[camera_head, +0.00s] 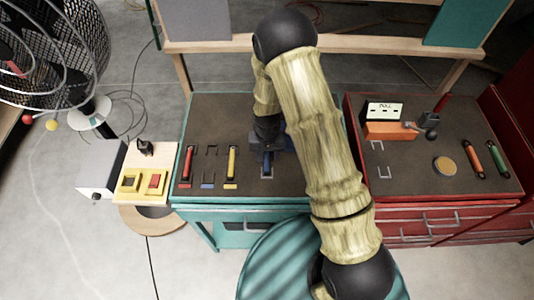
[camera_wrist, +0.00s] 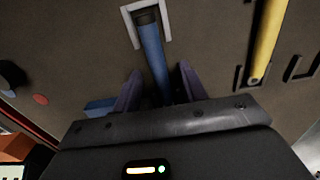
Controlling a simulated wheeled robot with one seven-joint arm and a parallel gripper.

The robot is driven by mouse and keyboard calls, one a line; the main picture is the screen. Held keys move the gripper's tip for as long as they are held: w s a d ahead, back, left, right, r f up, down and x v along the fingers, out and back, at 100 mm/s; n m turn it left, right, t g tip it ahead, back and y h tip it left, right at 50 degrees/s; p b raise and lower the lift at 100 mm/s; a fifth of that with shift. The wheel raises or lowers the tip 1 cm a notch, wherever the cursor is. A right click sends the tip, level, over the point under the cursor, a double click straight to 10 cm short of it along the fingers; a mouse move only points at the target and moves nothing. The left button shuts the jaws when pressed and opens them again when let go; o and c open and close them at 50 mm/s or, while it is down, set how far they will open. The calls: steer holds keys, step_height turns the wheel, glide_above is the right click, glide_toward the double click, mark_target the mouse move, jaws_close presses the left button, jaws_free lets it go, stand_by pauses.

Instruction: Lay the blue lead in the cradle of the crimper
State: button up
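The blue lead (camera_wrist: 152,55) lies on the dark bench top, its dark end inside a white U-shaped bracket (camera_wrist: 167,22). The bracket also shows in the head view (camera_head: 266,176); I cannot tell whether it is the crimper's cradle. My gripper (camera_wrist: 159,70) is low over the lead. Its two purple fingers stand on either side of the lead, with a visible gap on each side, so it looks open. In the head view my gripper (camera_head: 267,157) and arm hide most of the lead. The lead's near part is hidden behind the gripper body in the wrist view.
A red lead (camera_head: 188,163) and a yellow lead (camera_head: 231,163) lie in holders to the left, with an empty blue-marked holder (camera_head: 208,186) between them. An orange box (camera_head: 388,131) and orange and green leads (camera_head: 472,158) are on the red cabinet. A fan (camera_head: 45,50) stands at left.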

step_height(320, 180, up, 17)
steer(key=b, duration=0.3)
steer(key=shift+r, duration=0.2)
stand_by(0.4)
steer(key=shift+d, duration=0.1)
stand_by(0.4)
steer(key=s+d+r+t, duration=0.2)
steer(key=s+d+r, duration=0.2)
steer(key=s+d, duration=0.8)
steer(key=shift+s+d+t, duration=0.2)
steer(key=shift+d+t, duration=0.1)
steer(key=shift+d, duration=0.4)
steer(key=shift+r, duration=0.1)
